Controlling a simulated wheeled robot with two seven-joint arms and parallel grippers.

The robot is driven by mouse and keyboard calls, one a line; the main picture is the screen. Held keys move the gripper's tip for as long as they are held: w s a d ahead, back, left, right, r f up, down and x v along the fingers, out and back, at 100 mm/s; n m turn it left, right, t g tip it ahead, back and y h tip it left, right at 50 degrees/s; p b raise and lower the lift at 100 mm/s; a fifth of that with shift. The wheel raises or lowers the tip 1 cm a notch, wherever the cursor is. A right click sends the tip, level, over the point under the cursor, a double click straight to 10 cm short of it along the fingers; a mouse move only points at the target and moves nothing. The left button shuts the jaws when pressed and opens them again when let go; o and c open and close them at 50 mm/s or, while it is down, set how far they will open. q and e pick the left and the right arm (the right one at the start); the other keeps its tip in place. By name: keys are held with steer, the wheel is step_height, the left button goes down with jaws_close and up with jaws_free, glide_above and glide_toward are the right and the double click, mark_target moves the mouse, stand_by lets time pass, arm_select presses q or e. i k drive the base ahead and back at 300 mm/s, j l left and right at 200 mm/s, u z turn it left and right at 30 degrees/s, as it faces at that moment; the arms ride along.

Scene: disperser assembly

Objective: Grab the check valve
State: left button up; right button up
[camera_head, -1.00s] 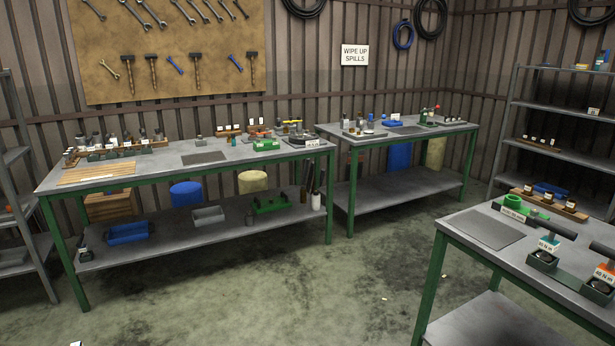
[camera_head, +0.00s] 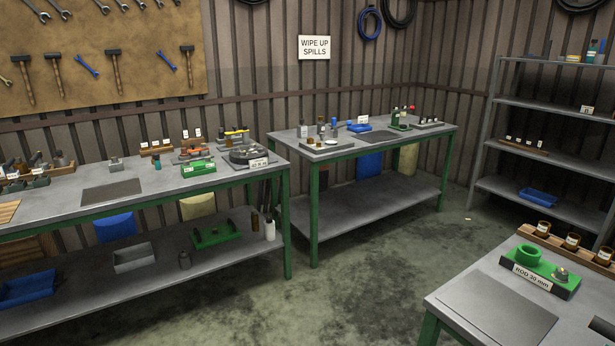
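I cannot pick out the check valve with certainty at this distance. Small parts stand on the left workbench (camera_head: 60,205), on the far workbench (camera_head: 345,150) and on the right table (camera_head: 455,292). On the right table a green holder (camera_head: 538,279) labelled "ROD 20 mm" carries a green ring (camera_head: 528,255) and a small metallic fitting (camera_head: 561,274). On the left workbench a green tray (camera_head: 198,168) sits beside a round dark fixture (camera_head: 247,155) with a label. Neither of my grippers is in view.
A grey shelving unit (camera_head: 545,110) stands at the right wall, with a blue bin (camera_head: 538,197) low down. Bins and a green rack (camera_head: 215,234) sit on the left bench's lower shelf. The floor (camera_head: 370,270) between the benches and the right table is open.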

mark_target(302, 132)
steer(key=i+j+u, duration=0.15)
steer(key=i+u, duration=0.25)
steer(key=i, duration=0.55)
steer(key=i+l+u, duration=0.15)
steer(key=i+u, duration=0.25)
steer(key=i, duration=0.5)
steer(key=i+l+u, duration=0.15)
steer(key=i+l, duration=1)
steer(key=i, duration=0.15)
